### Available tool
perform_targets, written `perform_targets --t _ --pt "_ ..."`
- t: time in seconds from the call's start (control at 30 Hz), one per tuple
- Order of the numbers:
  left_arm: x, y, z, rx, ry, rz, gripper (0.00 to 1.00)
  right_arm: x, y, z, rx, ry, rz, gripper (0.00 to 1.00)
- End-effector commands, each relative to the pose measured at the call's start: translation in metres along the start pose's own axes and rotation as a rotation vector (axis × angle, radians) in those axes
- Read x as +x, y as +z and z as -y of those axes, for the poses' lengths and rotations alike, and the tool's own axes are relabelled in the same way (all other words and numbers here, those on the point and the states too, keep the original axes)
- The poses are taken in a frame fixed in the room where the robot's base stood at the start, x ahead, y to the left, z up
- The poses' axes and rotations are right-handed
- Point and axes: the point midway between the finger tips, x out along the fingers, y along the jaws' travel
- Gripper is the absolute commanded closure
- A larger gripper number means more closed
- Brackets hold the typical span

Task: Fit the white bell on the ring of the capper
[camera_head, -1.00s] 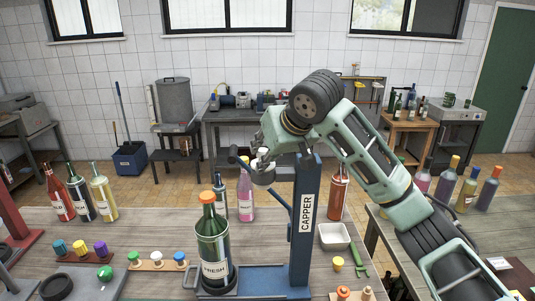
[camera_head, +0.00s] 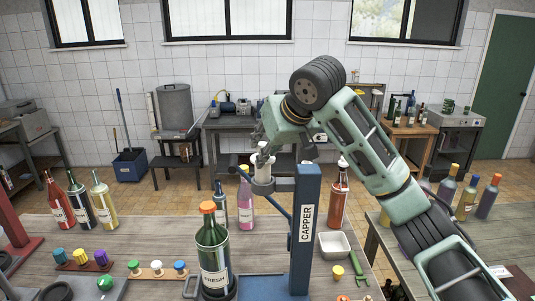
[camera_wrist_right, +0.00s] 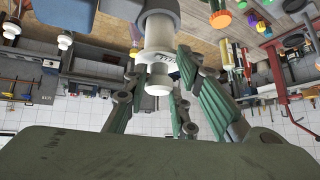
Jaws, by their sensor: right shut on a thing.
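The white bell (camera_head: 264,160) is upright over the capper's ring (camera_head: 263,187), a dark cup on an arm of the blue capper post (camera_head: 305,232). My right gripper (camera_head: 264,149) is above the ring and shut on the bell's upper part. In the right wrist view the white bell (camera_wrist_right: 158,38) is between the fingers of my right gripper (camera_wrist_right: 158,78), its far end against or inside the grey ring (camera_wrist_right: 158,10). I cannot tell how deep it sits. My left gripper is not in view.
Coloured stoppers (camera_head: 157,267) sit on a wooden strip in front. A pink bottle (camera_head: 245,200) and a red bottle (camera_head: 338,195) flank the post. A white tray (camera_head: 334,244) lies right of it.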

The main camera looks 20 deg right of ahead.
Motion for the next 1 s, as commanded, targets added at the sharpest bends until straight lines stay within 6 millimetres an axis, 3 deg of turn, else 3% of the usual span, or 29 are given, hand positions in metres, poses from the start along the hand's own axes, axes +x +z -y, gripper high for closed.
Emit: perform_targets --t 1.0 --pt "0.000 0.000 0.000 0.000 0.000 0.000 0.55 -0.036 -0.032 0.004 0.000 0.000 -0.003 1.00"
